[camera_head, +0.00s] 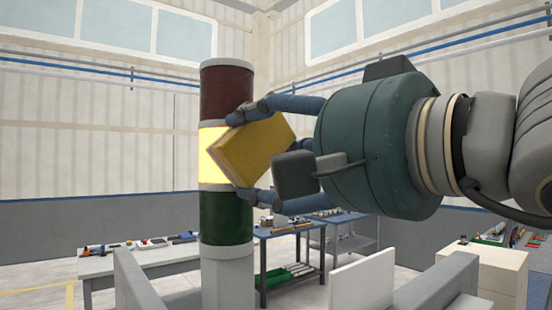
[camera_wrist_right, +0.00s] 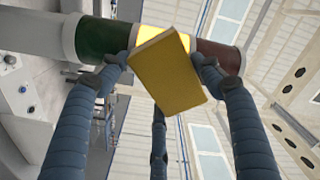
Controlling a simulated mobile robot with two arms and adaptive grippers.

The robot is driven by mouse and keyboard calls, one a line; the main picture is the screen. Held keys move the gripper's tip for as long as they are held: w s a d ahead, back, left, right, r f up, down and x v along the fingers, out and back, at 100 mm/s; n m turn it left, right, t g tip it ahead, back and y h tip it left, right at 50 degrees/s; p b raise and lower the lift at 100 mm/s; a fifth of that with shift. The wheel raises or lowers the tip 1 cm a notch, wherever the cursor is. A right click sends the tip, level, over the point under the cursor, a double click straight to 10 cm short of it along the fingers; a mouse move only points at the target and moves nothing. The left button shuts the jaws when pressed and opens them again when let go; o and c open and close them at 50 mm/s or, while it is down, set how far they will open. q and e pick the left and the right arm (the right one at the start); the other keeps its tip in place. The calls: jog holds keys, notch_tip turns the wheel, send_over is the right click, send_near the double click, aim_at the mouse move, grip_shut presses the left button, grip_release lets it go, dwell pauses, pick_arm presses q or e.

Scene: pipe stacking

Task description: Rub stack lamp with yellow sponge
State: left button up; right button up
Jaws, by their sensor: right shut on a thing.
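The stack lamp (camera_head: 226,215) stands upright left of centre in the head view, with a dark red top section, a lit yellow middle section and a dark green lower section on a grey post. It lies sideways across the top of the wrist view (camera_wrist_right: 104,36). The yellow sponge (camera_head: 252,150) is tilted in front of the lit section and overlaps it; it also shows in the wrist view (camera_wrist_right: 168,75). I cannot tell for sure whether it touches the lamp. My right gripper (camera_head: 252,147) is shut on the sponge, fingers above and below it. My left gripper is not in view.
A table with tools (camera_head: 150,262) stands behind on the left. A blue workbench (camera_head: 288,232) with a green bin underneath is behind the lamp. A pale cabinet (camera_head: 487,268) stands at the right. Grey panels rise at the bottom edge near the lamp post.

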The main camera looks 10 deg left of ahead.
aim_at(249, 137)
jog(key=shift+s+a+b, duration=0.35)
jog(key=shift+s+a, duration=0.5)
jog(key=shift+s, duration=0.25)
jog(key=shift+w+r+p, duration=0.1)
jog(key=shift+r+p, duration=0.45)
jog(key=shift+r, duration=0.3)
jog(key=shift+w+d, duration=1.35)
jog(key=shift+w, duration=0.3)
jog(key=shift+s+f, duration=0.1)
jog(key=shift+s+d+b, duration=0.4)
jog(key=shift+d+b, duration=0.05)
jog(key=shift+d, duration=0.05)
jog(key=shift+b+v, duration=0.4)
jog(key=shift+v, duration=1.75)
jog(key=shift+s, duration=0.1)
